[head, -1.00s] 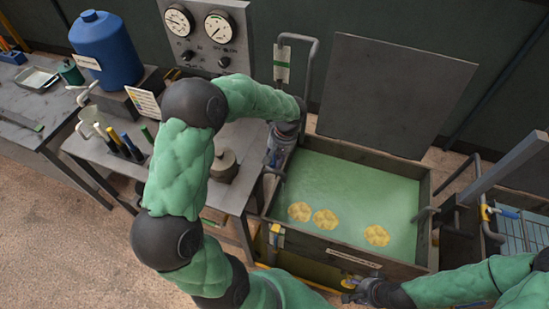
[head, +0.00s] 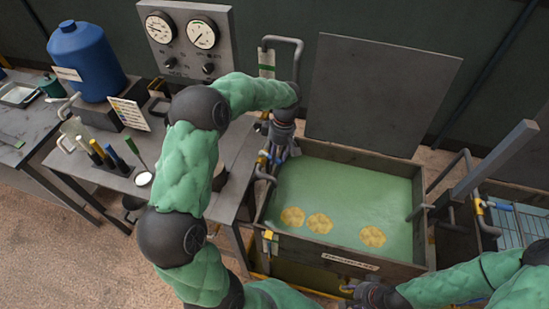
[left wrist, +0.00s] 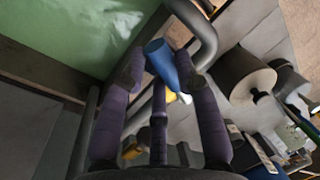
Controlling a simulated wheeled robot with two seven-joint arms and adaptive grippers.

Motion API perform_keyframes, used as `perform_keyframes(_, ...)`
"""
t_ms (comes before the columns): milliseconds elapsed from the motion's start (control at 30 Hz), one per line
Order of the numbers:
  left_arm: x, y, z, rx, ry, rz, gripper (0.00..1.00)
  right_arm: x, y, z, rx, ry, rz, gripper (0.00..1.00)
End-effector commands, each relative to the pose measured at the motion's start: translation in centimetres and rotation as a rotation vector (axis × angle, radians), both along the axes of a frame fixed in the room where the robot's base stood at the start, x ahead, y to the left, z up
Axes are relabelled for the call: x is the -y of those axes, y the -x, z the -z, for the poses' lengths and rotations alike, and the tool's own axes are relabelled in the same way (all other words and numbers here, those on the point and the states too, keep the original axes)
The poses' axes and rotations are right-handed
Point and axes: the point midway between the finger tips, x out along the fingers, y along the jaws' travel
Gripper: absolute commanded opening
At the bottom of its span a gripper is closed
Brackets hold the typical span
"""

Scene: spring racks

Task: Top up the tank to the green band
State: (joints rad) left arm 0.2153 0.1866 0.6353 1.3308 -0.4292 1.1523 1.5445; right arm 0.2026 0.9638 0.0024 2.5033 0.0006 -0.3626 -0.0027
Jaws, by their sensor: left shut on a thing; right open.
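The tank (head: 262,212) holds pale green liquid (head: 340,190), with yellow discs on its surface. White foam (left wrist: 122,22) shows on the liquid in the left wrist view. My left gripper (head: 274,153) is at the tank's left rear corner, beside a bent pipe (head: 298,65). In the left wrist view its purple fingers (left wrist: 160,75) are shut on a blue valve handle (left wrist: 160,60), with a yellow part behind it. A white tag with a green stripe (head: 267,72) hangs by the pipe. My right gripper (head: 362,292) is open at the tank's front edge.
A bench with a blue barrel (head: 85,60), gauge panel (head: 188,42) and several coloured-handled tools (head: 108,155) stands left. A dark raised panel (head: 382,92) stands behind the tank. A second basin with a rack (head: 520,228) is at right.

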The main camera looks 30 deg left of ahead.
Motion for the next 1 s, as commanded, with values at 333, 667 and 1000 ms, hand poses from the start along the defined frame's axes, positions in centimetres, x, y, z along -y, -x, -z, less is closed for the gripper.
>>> perform_keyframes(333, -0.4, -1.6, 0.0, 0.001, 0.000, -0.253, 0.00, 0.0, 0.0, -0.3, 0.000, 0.000, 0.000, 0.45)
perform_keyframes(667, -0.6, -2.2, 0.0, 0.002, 0.001, -0.363, 0.00, 0.0, 0.0, -0.5, 0.000, 0.000, 0.000, 0.45)
perform_keyframes(1000, -0.7, -2.3, 0.0, 0.003, 0.000, -0.381, 0.00, 0.0, 0.0, -0.5, 0.000, 0.000, 0.000, 0.45)
